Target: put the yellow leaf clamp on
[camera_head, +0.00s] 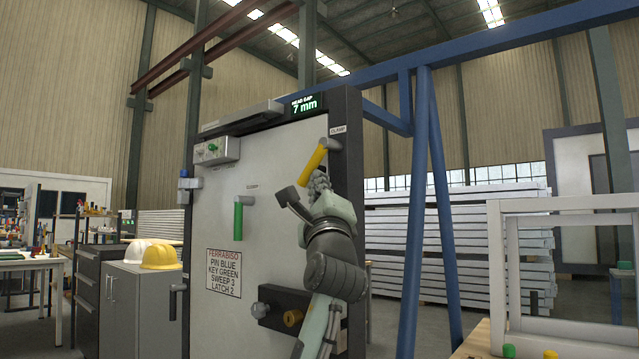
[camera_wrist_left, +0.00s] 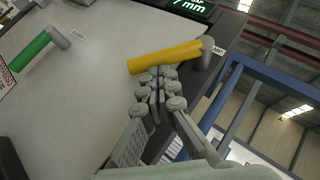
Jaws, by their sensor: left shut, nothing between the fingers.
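The yellow clamp handle (camera_head: 314,163) is on the upper right of a grey door leaf, beside a label reading CLAMP. It slants down to the left from its grey pivot. In the left wrist view the yellow handle (camera_wrist_left: 165,58) lies just beyond the fingertips. My left gripper (camera_head: 319,182) is shut and empty, close against or just below the handle; I cannot tell whether it touches. Its fingers (camera_wrist_left: 157,88) show together in the wrist view. My right gripper is not in view.
A green handle (camera_head: 238,218) sits mid-leaf, above a sign (camera_head: 224,272). A display (camera_head: 306,104) reads 7 mm. A dark block with a brass knob (camera_head: 292,318) is low on the leaf. A blue steel frame (camera_head: 416,200) stands at right. Hard hats (camera_head: 160,257) lie on a cabinet at left.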

